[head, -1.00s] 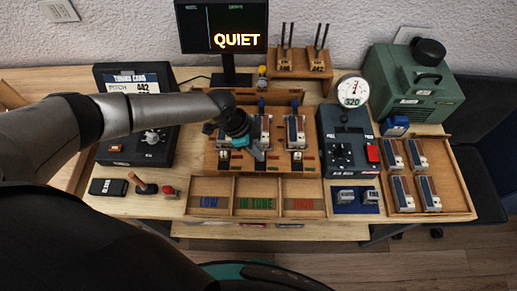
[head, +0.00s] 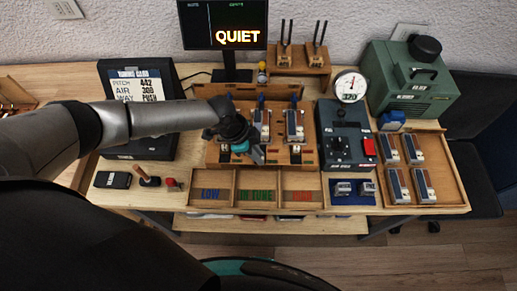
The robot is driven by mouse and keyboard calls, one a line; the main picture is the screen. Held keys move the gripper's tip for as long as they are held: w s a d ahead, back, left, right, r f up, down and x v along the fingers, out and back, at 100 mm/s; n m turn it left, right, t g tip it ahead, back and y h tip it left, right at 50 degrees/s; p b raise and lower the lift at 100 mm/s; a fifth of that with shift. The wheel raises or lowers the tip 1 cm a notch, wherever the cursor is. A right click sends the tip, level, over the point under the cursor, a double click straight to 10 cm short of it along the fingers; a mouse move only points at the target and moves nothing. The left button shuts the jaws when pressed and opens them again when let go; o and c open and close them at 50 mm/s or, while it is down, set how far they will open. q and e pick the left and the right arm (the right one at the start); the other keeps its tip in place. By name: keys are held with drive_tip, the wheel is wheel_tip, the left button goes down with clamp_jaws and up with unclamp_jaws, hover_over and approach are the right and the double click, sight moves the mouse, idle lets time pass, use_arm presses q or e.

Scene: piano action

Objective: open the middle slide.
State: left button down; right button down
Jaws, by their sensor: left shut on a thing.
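The wooden action block (head: 214,153) stands at the middle of the bench and holds upright metal units with blue tops. The middle slide (head: 261,125) is the unit just right of my left wrist. Another slide (head: 294,124) stands to its right. A further place to the left is hidden behind my arm. My left gripper (head: 258,156) points down at the front end of the middle slide and is shut on it. The exact grip is small and partly hidden by the wrist. My right gripper is not in view.
A tray marked LOW, IN TUNE and a third word (head: 255,204) lies in front of the block. A dark control box with a dial gauge (head: 349,86) stands right of it. A monitor (head: 224,62) reading QUIET stands behind. A wooden tray (head: 459,190) is at far right.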

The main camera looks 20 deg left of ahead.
use_arm(q)
drive_tip(key=shift+s+d+f, duration=0.1)
drive_tip(key=shift+s+d, duration=0.05)
drive_tip(key=shift+s, duration=0.05)
drive_tip(key=c, duration=1.1)
unclamp_jaws()
drive_tip(key=shift+s, duration=0.1)
drive_tip(key=shift+o, duration=1.3)
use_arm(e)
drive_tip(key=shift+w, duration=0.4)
use_arm(q)
drive_tip(key=v, duration=1.5)
drive_tip(key=shift+p, duration=0.3)
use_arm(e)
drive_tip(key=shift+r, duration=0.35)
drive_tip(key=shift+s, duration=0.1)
